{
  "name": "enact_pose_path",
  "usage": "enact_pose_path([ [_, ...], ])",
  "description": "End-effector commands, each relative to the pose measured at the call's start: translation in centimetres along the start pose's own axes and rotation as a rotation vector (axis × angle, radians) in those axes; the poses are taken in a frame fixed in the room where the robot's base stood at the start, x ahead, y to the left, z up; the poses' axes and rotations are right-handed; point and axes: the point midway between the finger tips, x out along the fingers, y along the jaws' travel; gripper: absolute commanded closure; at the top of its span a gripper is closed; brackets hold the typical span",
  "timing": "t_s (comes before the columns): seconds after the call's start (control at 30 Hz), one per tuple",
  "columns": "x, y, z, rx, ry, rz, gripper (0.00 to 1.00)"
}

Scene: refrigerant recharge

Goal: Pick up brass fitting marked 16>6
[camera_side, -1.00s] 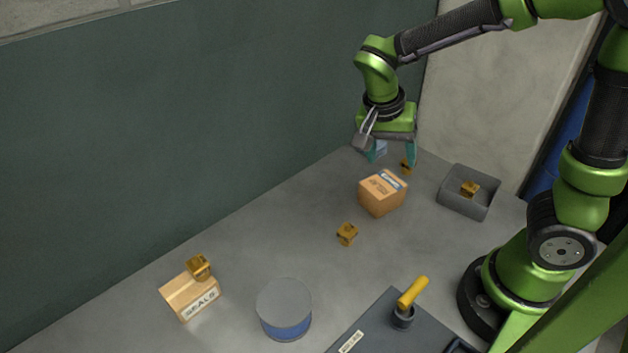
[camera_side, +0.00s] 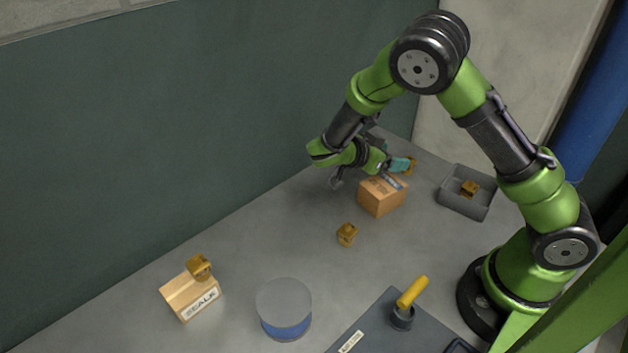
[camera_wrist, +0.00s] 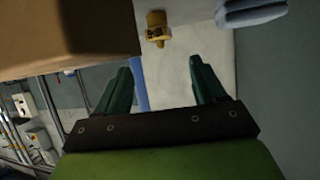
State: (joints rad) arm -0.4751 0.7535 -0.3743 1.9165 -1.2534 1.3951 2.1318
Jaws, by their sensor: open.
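My gripper (camera_side: 398,164) is low behind the cardboard box, tilted nearly level and pointing right. A brass fitting (camera_side: 411,166) stands just beyond its visible teal finger. In the wrist view my gripper (camera_wrist: 162,66) is open and empty, and the same fitting (camera_wrist: 156,28) lies ahead between and beyond the fingertips. It has dark marks that I cannot read. Other brass fittings are on the open table (camera_side: 347,234), on top of the seals box (camera_side: 199,266) and inside the grey bin (camera_side: 469,189). Their marks are too small to read.
The cardboard box (camera_side: 382,196) stands close beside my gripper and fills the upper left of the wrist view (camera_wrist: 60,35). A pale blue object (camera_wrist: 252,10) is right of the fitting.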

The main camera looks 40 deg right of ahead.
Motion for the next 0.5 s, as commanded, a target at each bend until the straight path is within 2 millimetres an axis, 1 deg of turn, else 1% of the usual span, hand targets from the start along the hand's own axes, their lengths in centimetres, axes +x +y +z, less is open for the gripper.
enact_pose_path([
  [0.03,1.2,0.1,0.0,-0.001,0.0,0.005,0.3],
  [0.1,2.3,0.1,0.0,0.0,0.0,0.005,0.3],
  [0.2,3.4,0.0,0.0,-0.001,-0.001,0.002,0.3],
  [0.37,4.3,0.0,0.0,-0.001,-0.002,0.001,0.3],
  [0.5,6.3,-0.2,0.0,-0.001,-0.001,0.005,0.3],
])
